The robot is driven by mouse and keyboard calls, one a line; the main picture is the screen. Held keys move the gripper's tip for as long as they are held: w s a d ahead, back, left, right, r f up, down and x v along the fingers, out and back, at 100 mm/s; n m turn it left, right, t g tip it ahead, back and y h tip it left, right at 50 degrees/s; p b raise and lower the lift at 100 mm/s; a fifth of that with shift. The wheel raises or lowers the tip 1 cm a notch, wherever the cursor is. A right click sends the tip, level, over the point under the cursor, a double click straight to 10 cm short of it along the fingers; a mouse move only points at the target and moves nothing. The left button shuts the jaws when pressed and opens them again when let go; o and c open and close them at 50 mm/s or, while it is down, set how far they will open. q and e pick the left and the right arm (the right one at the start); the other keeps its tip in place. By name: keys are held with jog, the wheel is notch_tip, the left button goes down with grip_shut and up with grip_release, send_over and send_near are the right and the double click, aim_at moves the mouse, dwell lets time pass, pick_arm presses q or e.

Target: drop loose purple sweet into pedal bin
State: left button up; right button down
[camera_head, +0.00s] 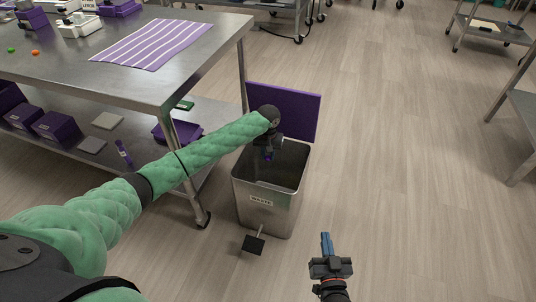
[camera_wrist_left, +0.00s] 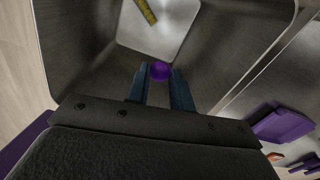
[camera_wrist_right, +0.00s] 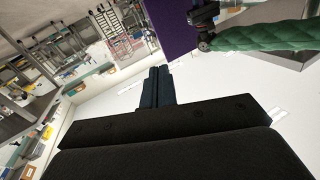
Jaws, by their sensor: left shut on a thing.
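The purple sweet (camera_wrist_left: 160,71) is a small round ball between the fingertips of my left gripper (camera_wrist_left: 161,80). My left gripper (camera_head: 270,153) is shut on it and points down over the open mouth of the pedal bin. The pedal bin (camera_head: 265,205) is a square steel bin with a label, its purple lid (camera_head: 288,110) raised and its black pedal (camera_head: 254,244) at the front. In the left wrist view the bin's inner walls (camera_wrist_left: 85,50) surround the sweet. My right gripper (camera_head: 328,248) is low, right of the bin; its fingers (camera_wrist_right: 158,80) are together and empty.
A steel table (camera_head: 205,45) with a purple striped mat (camera_head: 152,44) stands left of the bin. A green sweet (camera_head: 11,50) and an orange sweet (camera_head: 35,52) lie on it. A yellowish piece (camera_wrist_left: 146,11) lies inside the bin.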

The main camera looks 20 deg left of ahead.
aim_at(268, 157)
pick_arm(q)
jog(key=shift+f, duration=0.2)
pick_arm(e)
jog(key=shift+w+r+t, duration=0.15)
jog(key=shift+r+t, duration=0.2)
jog(key=shift+r, duration=0.6)
jog(key=shift+w+r+t, duration=0.15)
jog(key=shift+r+t, duration=0.2)
jog(key=shift+r, duration=0.55)
pick_arm(q)
jog(key=o, duration=1)
jog(key=shift+r, duration=0.5)
notch_tip(268, 157, up, 7)
jog(key=shift+f+p, duration=0.1)
jog(key=shift+p, duration=0.4)
pick_arm(e)
jog(key=s+f+g, duration=0.2)
jog(key=f, duration=0.5)
jog(key=s+f+g+h, duration=0.1)
jog(key=s+f+g, duration=0.1)
jog(key=f, duration=0.5)
jog(key=shift+f+g, duration=0.35)
jog(key=shift+g, duration=0.35)
jog(key=shift+s+d, duration=0.1)
